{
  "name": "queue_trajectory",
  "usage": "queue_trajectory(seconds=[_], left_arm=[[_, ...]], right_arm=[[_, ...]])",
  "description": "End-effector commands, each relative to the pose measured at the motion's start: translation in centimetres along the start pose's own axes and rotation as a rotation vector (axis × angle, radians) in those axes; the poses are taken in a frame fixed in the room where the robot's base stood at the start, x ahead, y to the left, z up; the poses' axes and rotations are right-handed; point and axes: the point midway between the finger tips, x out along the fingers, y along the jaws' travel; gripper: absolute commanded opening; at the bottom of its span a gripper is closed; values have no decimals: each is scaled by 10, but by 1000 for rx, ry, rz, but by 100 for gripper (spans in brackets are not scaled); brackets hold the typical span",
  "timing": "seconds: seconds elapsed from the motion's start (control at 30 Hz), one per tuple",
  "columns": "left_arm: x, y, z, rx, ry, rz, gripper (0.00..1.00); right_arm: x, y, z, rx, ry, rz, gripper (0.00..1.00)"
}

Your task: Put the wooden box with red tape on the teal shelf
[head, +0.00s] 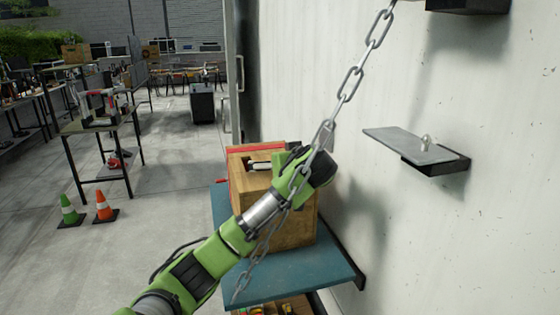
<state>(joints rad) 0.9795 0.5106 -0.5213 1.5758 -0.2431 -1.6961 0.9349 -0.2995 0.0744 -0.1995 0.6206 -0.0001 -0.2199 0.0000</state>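The wooden box (296,228) with red tape (256,148) along its top edges is on or just over the teal shelf (290,284); its base looks level with the shelf surface. A dark handle slot shows in its top. My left arm comes in from the lower left and crosses in front of the box. My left gripper (262,166) is at the slot on top of the box; its fingers are mostly hidden by the wrist, so I cannot tell if they grip. My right gripper is not in view.
A metal chain (350,80) hangs diagonally across my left wrist and down before the teal shelf. A small grey wall shelf (415,146) juts out at right. Items sit on a lower level (275,308). Two cones (104,207) and a dark table (90,124) stand left; floor between is clear.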

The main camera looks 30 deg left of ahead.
Motion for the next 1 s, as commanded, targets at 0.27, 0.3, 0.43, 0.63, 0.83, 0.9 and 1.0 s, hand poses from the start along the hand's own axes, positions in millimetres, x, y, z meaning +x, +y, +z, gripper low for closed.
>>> queue_trajectory(seconds=[0.27,0.3,0.43,0.63,0.83,0.9,1.0], left_arm=[[-8,2,0,-4,5,5,100],[-13,2,1,-4,4,5,100],[-38,2,2,-6,7,9,100],[-88,2,2,-7,7,10,100],[-113,3,-3,-3,5,11,100],[-117,3,-3,-4,5,9,100],[-120,1,-2,-3,4,6,100]], right_arm=[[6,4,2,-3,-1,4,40],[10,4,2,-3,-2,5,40],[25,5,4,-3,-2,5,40],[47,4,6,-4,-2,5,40],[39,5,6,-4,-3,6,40],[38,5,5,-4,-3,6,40],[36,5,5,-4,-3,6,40]])
